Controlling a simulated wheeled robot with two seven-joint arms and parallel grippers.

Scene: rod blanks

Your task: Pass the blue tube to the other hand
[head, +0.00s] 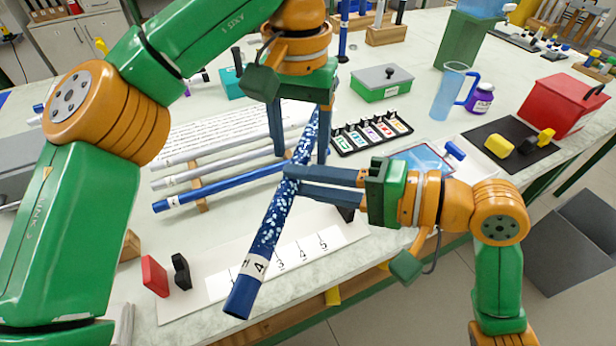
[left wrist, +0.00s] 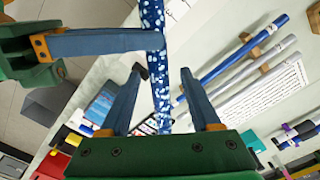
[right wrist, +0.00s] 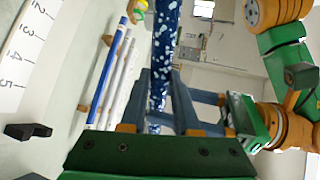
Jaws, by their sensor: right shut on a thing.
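The blue tube (head: 271,229), speckled white with a white band marked 4, is held tilted above the bench, its plain blue end low at the left. My right gripper (head: 297,180) is shut on it around its middle. My left gripper (head: 300,153) points down from above, higher up the tube, with its fingers apart on either side of it. In the left wrist view the tube (left wrist: 160,75) passes between the open fingers (left wrist: 160,92), with gaps showing. In the right wrist view the tube (right wrist: 163,60) runs up between the right fingers (right wrist: 160,85).
A rack holds a plain blue rod (head: 222,187) and several grey rods behind the tube. A numbered strip (head: 305,250) lies below it. Red (head: 155,275) and black (head: 181,270) blocks stand at the left. A blue mug (head: 449,92) and red box (head: 563,103) are at the right.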

